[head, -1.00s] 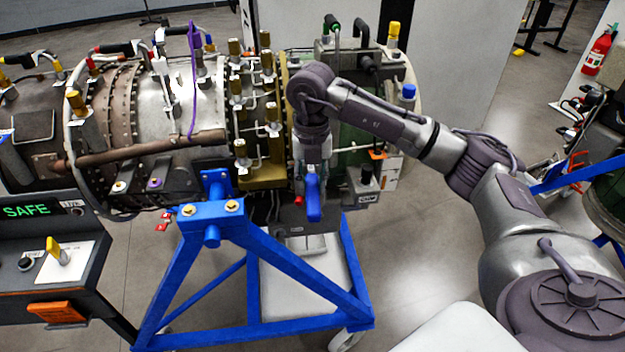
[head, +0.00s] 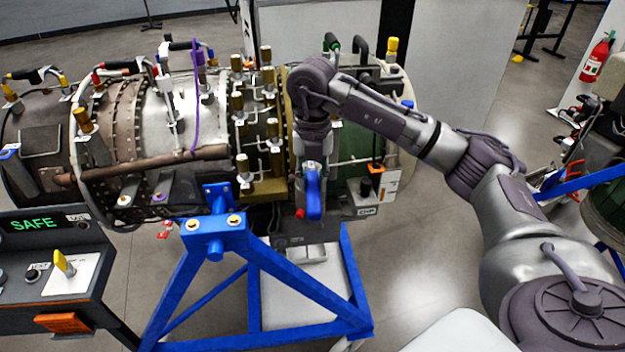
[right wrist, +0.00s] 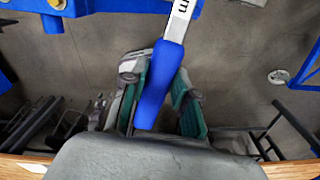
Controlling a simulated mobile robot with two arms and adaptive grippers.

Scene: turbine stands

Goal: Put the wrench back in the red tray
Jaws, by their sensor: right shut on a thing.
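The wrench (head: 313,198) shows as a blue handle pointing down in front of the engine in the head view. My right gripper (head: 306,205) is shut on it. In the right wrist view the blue wrench handle (right wrist: 160,85) lies between the teal-padded fingers of my right gripper (right wrist: 160,100). A pale shank with a printed label runs from the handle past the top edge. The far end of the wrench is out of that view. I cannot make out a red tray in either view. My left gripper is not in view.
A turbine engine (head: 150,125) with many fittings rests on a blue stand (head: 215,238), close to my right gripper. A control panel (head: 45,250) reading SAFE stands at the left. A fire extinguisher (head: 597,58) and cluttered equipment are at the right. Grey floor (head: 420,240) lies between.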

